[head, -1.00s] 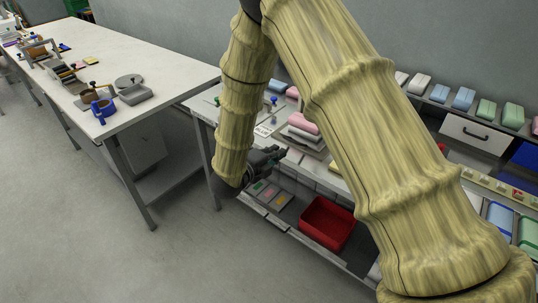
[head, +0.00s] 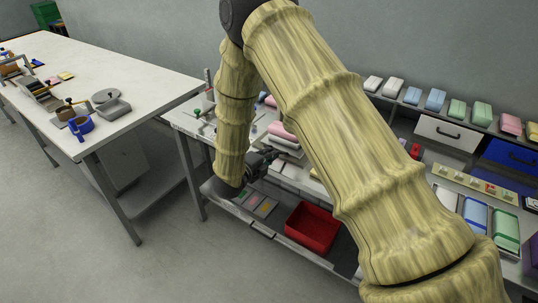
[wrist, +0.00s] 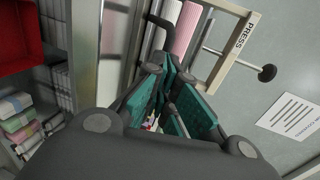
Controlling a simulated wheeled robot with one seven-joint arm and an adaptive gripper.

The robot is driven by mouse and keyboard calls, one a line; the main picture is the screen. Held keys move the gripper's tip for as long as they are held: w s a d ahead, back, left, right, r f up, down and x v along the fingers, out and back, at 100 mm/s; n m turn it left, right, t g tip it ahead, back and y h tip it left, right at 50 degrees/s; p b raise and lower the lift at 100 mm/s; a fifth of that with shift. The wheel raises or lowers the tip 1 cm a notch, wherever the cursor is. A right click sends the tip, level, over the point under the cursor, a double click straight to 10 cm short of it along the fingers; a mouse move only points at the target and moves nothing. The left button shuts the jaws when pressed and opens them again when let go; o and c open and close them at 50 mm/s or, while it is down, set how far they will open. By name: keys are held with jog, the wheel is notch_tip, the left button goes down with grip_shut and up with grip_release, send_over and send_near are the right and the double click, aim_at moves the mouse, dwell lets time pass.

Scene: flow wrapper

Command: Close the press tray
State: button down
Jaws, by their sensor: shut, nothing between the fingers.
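The press is at the right table's edge, with a "PRESS" label (wrist: 241,36) on its beige frame in the wrist view. A pink block (wrist: 188,28) lies at the press, beside a black bar (wrist: 158,20) that looks like a handle. In the head view the pink block (head: 283,132) sits on a pale stacked slab, partly behind my arm. My gripper (head: 266,157) is just in front of that stack. In the wrist view my gripper (wrist: 172,78) is shut and empty, its teal-padded fingers close to the black bar; contact cannot be told. How far the tray stands out is unclear.
A red bin (head: 312,227) is on the lower shelf below my gripper. A white table (head: 120,75) with tools stands at left. A shelf with coloured packs (head: 436,100) is at the back right. A black-knobbed rod (wrist: 267,73) juts from the press. Floor is free at front left.

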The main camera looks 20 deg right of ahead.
jog(key=b+x, duration=0.1)
jog(key=x, duration=0.3)
jog(key=r+b+x, duration=0.1)
jog(key=b+x, duration=0.1)
jog(key=x, duration=0.2)
jog(key=r+b+x, duration=0.1)
jog(key=b+x, duration=0.1)
jog(key=x, duration=0.2)
jog(key=shift+w+d+r, duration=0.1)
jog(key=shift+w+d, duration=0.15)
jog(key=shift+d, duration=0.25)
jog(key=shift+w+d+r, duration=0.1)
jog(key=shift+r, duration=0.15)
